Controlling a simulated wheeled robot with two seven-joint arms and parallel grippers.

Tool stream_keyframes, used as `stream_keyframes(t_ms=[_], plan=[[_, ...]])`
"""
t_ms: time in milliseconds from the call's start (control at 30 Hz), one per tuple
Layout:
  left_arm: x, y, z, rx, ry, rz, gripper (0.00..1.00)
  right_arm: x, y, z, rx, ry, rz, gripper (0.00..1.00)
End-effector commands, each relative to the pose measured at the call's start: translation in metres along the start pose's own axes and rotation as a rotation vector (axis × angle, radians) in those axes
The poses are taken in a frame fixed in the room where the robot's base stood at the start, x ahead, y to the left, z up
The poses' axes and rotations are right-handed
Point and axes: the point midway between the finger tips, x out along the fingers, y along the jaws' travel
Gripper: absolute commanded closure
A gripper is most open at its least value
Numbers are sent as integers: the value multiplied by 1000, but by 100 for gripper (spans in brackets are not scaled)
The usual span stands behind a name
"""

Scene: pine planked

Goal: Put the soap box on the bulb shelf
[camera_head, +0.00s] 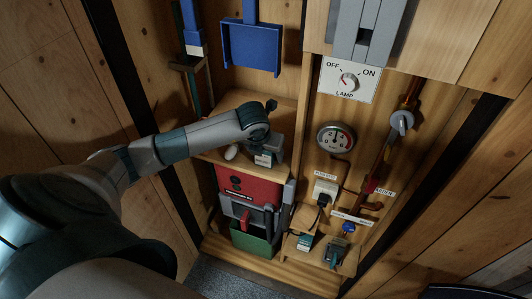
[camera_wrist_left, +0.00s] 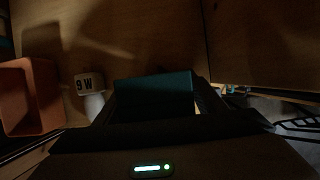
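My left gripper (camera_head: 267,152) reaches onto the middle shelf (camera_head: 240,103), which holds a white bulb (camera_head: 231,152). The soap box appears to be the small teal and white box (camera_head: 263,160) at its fingers, low over or on the shelf. In the left wrist view the teal box (camera_wrist_left: 155,95) lies between the fingers, with the bulb (camera_wrist_left: 90,90) marked 9 W to its left. A thin light strip shows beside the right finger; the dark view does not show whether the fingers press the box. My right gripper is out of view.
An orange bin (camera_wrist_left: 30,95) stands left of the bulb in the wrist view. Below the shelf are a red case (camera_head: 250,187) and a green bin (camera_head: 251,241). A gauge (camera_head: 335,138), a plug (camera_head: 325,188) and a pipe valve (camera_head: 402,121) fill the right panel.

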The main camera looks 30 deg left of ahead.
Motion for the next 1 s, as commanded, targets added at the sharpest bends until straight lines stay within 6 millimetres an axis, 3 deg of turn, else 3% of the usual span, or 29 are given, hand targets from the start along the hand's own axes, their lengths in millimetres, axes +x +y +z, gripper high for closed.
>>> stream_keyframes(t_ms=[367,1000], plan=[[-8,0,2,0,0,0,36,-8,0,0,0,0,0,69],[-108,0,3,1,-1,0,36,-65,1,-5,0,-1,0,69]])
